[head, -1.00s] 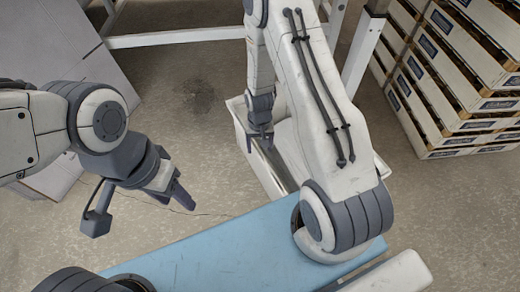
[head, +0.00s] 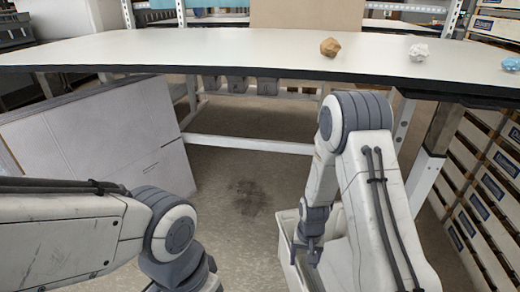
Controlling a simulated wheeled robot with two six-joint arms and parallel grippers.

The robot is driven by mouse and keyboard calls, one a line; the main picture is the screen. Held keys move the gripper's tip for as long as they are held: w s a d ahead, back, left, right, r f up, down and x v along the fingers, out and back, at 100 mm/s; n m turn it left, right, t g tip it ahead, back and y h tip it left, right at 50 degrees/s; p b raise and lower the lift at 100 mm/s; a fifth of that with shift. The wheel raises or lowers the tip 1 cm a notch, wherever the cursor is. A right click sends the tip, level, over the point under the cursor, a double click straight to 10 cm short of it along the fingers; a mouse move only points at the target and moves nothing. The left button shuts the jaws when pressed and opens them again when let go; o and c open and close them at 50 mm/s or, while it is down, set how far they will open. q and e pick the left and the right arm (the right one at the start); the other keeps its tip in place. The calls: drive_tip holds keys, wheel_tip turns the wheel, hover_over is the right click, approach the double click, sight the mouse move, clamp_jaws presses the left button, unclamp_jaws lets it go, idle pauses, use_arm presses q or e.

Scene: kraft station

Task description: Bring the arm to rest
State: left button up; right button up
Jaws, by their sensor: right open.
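My right arm hangs at the right of the head view with its forearm pointing down. My right gripper (head: 308,258) is open at the end of it, over a white bin (head: 284,232) on the floor. I see nothing between its fingers. My left arm comes in from the left and bends down at the bottom edge. Its gripper is cut off below the picture.
A white table (head: 190,44) spans the back. On it lie a crumpled brown lump (head: 330,47), a white one (head: 418,52) and a blue one (head: 511,64). Flat grey cardboard (head: 100,135) leans at left. Stacked crates (head: 480,200) stand at right. Floor shows between.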

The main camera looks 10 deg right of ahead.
drive_tip(key=s+a+r+n, duration=0.3)
drive_tip(key=s+a+r, duration=0.1)
drive_tip(key=a+r, duration=0.35)
drive_tip(key=s+a+r+n, duration=0.3)
drive_tip(key=a+r, duration=0.3)
drive_tip(key=r, duration=0.3)
drive_tip(key=s+a+r+n+y, duration=0.1)
drive_tip(key=s+r+n, duration=0.25)
drive_tip(key=s, duration=0.35)
drive_tip(key=s+a+r+n, duration=0.1)
drive_tip(key=s+r+n, duration=0.1)
drive_tip(key=s+r, duration=0.4)
wheel_tip(320, 180, up, 35)
drive_tip(key=p, duration=3.6)
drive_tip(key=shift+s+a, duration=0.15)
drive_tip(key=shift+s, duration=0.2)
